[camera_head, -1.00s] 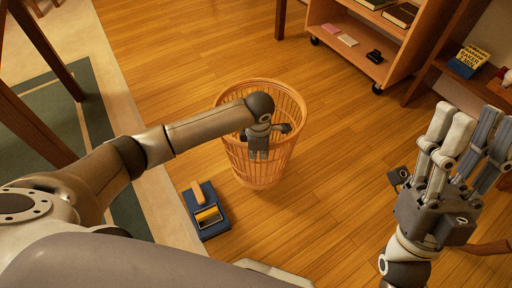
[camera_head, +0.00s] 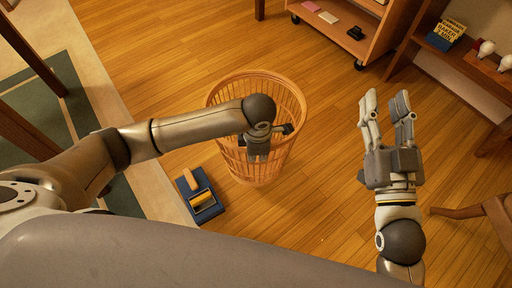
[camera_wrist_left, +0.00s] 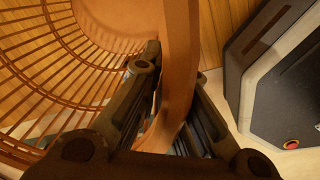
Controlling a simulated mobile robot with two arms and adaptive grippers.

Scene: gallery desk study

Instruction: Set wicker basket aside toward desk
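The wicker basket (camera_head: 238,160) is a round, open slatted basket standing upright on the wooden floor in the middle of the head view. My left gripper (camera_head: 258,156) is at its near rim. In the left wrist view the basket's thick rim (camera_wrist_left: 181,35) passes between the two fingers of my left gripper (camera_wrist_left: 175,75), one finger inside and one outside. The fingers appear closed on the rim. My right gripper (camera_head: 386,98) is right of the basket, empty, with its fingers apart. I cannot identify the desk for sure; dark wooden legs (camera_head: 30,60) stand at the left.
A blue dustpan-like item (camera_head: 199,196) lies left of the basket, near a green rug (camera_head: 62,125). A wheeled shelf (camera_head: 335,32) stands at the back, with a low shelf (camera_head: 465,65) at the right. A wooden leg (camera_head: 460,211) is at far right. Floor behind the basket is clear.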

